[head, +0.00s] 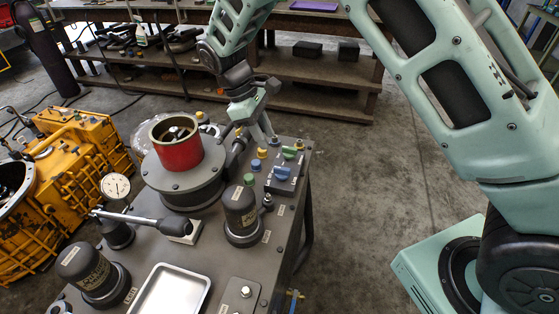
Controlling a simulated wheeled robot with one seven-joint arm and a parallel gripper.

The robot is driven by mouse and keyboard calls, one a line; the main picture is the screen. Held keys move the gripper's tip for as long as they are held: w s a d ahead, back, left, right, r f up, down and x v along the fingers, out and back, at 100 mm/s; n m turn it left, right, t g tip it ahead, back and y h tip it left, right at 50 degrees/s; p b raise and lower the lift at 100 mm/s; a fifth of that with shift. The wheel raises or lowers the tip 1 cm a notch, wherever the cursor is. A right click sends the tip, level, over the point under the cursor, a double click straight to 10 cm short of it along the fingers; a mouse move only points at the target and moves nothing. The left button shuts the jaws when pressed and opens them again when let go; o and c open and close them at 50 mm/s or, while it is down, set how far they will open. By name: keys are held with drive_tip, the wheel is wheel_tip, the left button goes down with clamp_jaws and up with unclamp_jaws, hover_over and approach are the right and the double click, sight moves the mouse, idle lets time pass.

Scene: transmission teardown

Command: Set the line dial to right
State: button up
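A small dark control panel (285,178) sits at the right edge of the grey bench, with a blue knob (283,173) and a green knob (289,151) on it. Their labels are too small to read, so I cannot tell for sure which is the line dial or where it points. My gripper (262,137) hangs fingers down over the bench's back right, behind and left of the panel, apart from the blue knob. I see nothing held, but its finger gap is too small to judge.
A red-ringed housing (180,152), dark canisters (241,214), a dial gauge (115,187) and a metal tray (171,292) crowd the bench (222,262). Floor right of the bench is clear.

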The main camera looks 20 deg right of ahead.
sight(282, 168)
drive_tip(key=p+x, duration=0.2)
drive_tip(key=x, duration=0.8)
drive_tip(key=shift+f, duration=0.2)
clamp_jaws()
